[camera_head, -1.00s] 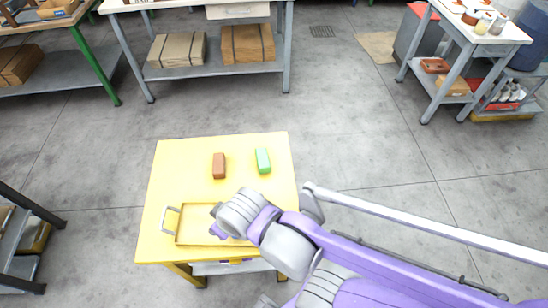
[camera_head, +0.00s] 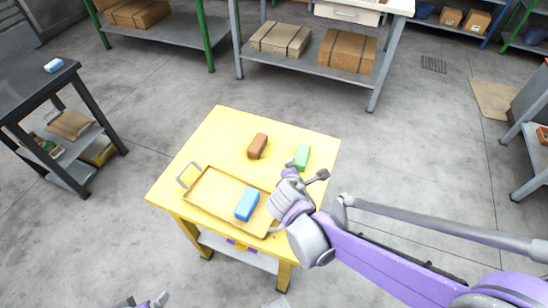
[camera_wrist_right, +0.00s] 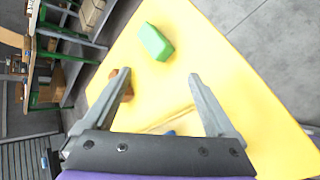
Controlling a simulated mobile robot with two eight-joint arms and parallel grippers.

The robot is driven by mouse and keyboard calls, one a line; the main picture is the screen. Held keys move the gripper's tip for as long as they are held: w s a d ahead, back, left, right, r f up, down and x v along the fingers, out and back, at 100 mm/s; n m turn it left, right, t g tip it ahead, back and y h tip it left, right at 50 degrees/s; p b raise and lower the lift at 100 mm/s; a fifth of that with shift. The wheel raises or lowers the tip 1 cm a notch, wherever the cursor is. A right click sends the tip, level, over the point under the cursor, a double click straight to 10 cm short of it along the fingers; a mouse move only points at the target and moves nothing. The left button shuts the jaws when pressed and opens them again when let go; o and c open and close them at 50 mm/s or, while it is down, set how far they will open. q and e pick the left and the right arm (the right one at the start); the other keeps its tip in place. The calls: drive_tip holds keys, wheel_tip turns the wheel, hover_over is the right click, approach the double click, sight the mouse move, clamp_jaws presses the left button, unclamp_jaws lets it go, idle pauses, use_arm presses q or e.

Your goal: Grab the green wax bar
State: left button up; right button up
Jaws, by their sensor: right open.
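The green wax bar (camera_head: 302,155) lies on the yellow table at its back right side. In the right wrist view the green bar (camera_wrist_right: 156,42) lies beyond the fingertips, apart from them. My right gripper (camera_head: 308,172) is open and empty, on the near side of the green bar; its two spread fingers also show in the wrist view (camera_wrist_right: 160,76). Part of what may be my left gripper (camera_head: 150,301) shows at the bottom edge, cut off, its jaws unclear.
A brown bar (camera_head: 257,146) lies left of the green bar. A blue bar (camera_head: 247,204) is in the shallow yellow tray (camera_head: 207,203) at the table's front. A dark table (camera_head: 35,92) stands at the left, a workbench (camera_head: 393,8) behind. The yellow table's (camera_head: 222,123) back left is clear.

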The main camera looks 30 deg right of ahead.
sight(304, 150)
drive_tip(key=w+d+f+n+h+b, duration=0.1)
drive_tip(key=w+f+n, duration=0.1)
drive_tip(key=n, duration=0.1)
drive_tip(key=w+d+f+n+t+h+b, duration=0.1)
drive_tip(key=w+d+f+n, duration=0.1)
drive_tip(key=w+n, duration=0.1)
drive_tip(key=w+d+f+n+t+h+b, duration=0.1)
drive_tip(key=w+f+n+b, duration=0.1)
drive_tip(key=n, duration=0.3)
drive_tip(key=shift+w+d+f, duration=0.15)
drive_tip(key=shift+d+f, duration=0.2)
drive_tip(key=shift+f, duration=0.1)
drive_tip(key=x, duration=0.5)
drive_tip(key=shift+d+b, duration=0.15)
drive_tip(key=shift+b, duration=0.25)
drive_tip(key=shift+s+d+b+x, duration=0.1)
drive_tip(key=shift+b+x, duration=0.1)
drive_tip(key=shift+x, duration=1.15)
drive_tip(key=shift+s+d+b+x, duration=0.1)
drive_tip(key=shift+d+b+x, duration=0.05)
drive_tip(key=shift+x, duration=1.25)
use_arm(q)
wheel_tip(304, 150, down, 8)
drive_tip(key=shift+d+r, duration=0.15)
drive_tip(key=shift+r, duration=0.05)
use_arm(e)
drive_tip(key=shift+s+a+r, duration=0.1)
clamp_jaws()
